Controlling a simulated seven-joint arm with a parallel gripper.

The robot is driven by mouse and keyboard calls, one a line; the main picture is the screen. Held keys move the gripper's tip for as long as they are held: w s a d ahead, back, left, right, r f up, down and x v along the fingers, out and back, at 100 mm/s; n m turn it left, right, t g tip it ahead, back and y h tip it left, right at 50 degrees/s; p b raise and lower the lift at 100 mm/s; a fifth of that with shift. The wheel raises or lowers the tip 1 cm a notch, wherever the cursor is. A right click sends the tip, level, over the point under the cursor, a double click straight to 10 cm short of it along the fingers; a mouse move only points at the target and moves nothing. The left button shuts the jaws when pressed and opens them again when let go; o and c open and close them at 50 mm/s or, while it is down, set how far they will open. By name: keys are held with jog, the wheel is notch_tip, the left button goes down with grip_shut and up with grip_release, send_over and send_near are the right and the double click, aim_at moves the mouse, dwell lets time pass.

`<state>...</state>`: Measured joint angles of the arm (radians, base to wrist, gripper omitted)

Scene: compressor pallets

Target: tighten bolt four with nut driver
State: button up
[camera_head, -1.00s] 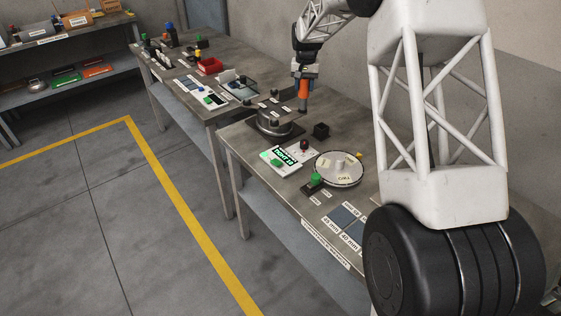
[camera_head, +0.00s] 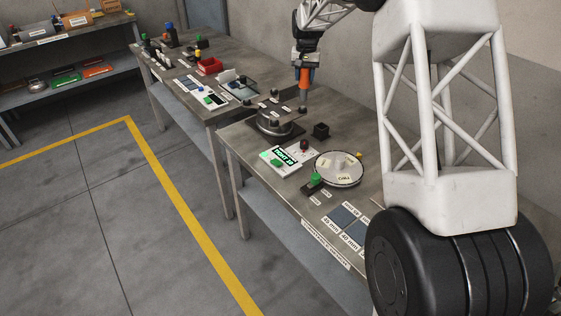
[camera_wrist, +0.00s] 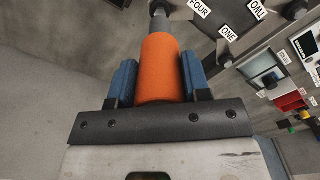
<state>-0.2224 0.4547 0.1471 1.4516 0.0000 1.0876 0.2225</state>
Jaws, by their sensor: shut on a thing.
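My gripper (camera_head: 304,68) is shut on the nut driver (camera_wrist: 160,68), with blue fingers on both sides of its orange handle. In the head view the driver (camera_head: 304,78) hangs roughly upright, its grey shaft pointing down at the back right edge of the compressor plate (camera_head: 280,112). In the wrist view the shaft runs to the top edge, beside the label FOUR (camera_wrist: 200,8). The labels ONE (camera_wrist: 228,33) and TWO (camera_wrist: 257,8) are to its right. I cannot tell whether the driver's tip touches bolt four.
A small black block (camera_head: 321,130) stands right of the compressor. A panel with a green display (camera_head: 285,157) and a round white dial (camera_head: 339,168) are nearer on the bench. A second bench behind holds a red bin (camera_head: 209,66) and other items.

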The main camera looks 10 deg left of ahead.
jog(key=shift+r, duration=0.5)
jog(key=shift+s+d, duration=0.1)
jog(key=shift+d, duration=0.5)
jog(key=s+d+r, duration=0.1)
jog(key=s+d, duration=0.3)
jog(key=d, duration=0.6)
jog(key=s+d+r, duration=0.1)
jog(key=s+d, duration=0.2)
jog(key=d, duration=0.7)
jog(key=shift+s, duration=0.35)
jog(key=shift+a, duration=0.15)
